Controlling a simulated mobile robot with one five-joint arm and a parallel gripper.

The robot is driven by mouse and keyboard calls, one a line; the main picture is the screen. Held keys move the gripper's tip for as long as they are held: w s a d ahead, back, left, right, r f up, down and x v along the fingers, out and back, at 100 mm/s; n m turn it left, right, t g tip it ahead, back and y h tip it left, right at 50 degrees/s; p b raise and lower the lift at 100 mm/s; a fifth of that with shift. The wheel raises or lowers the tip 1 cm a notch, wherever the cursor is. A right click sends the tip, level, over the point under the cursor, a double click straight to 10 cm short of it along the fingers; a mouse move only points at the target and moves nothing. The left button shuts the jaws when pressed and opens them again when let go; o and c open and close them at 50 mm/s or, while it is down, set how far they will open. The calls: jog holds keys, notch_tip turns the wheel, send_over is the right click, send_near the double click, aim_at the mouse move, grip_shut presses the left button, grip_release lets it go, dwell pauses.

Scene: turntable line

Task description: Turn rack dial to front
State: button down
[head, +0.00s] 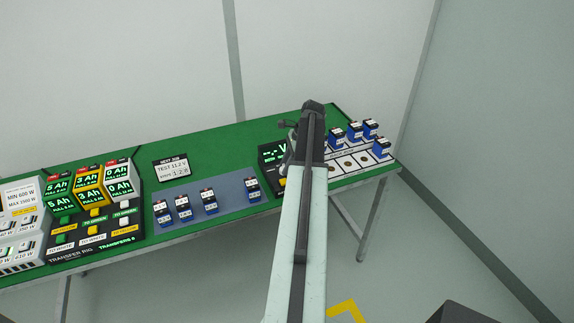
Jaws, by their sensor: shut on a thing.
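The rack dial is not clearly visible; my arm covers the middle of the table's right part. A white rack board (349,164) with round sockets lies there, with several blue cells on it, such as one at its front right (381,149). My gripper (287,130) shows only in part, dark, at the left of the arm's far end, above a black display box (268,156). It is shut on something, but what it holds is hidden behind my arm.
A grey mat (228,196) holds several blue cells. Left of it stand a black transfer rig (122,232) and green, yellow and white blocks. A sign (170,167) stands behind the mat. The green table (221,148) is clear at the back centre.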

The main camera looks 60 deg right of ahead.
jog(key=n+g, duration=0.1)
jog(key=n, duration=0.1)
jog(key=n+y, duration=0.1)
jog(key=n, duration=0.2)
jog(key=shift+w+n+g, duration=0.1)
jog(key=shift+n+g, duration=0.2)
jog(key=shift+g, duration=0.1)
jog(key=n+g, duration=0.1)
jog(key=n, duration=0.1)
jog(key=n+g, duration=0.1)
jog(key=n, duration=0.1)
jog(key=shift+n+y, duration=0.3)
jog(key=shift+n, duration=0.4)
jog(key=c, duration=1)
grip_release()
jog(key=shift+w, duration=0.1)
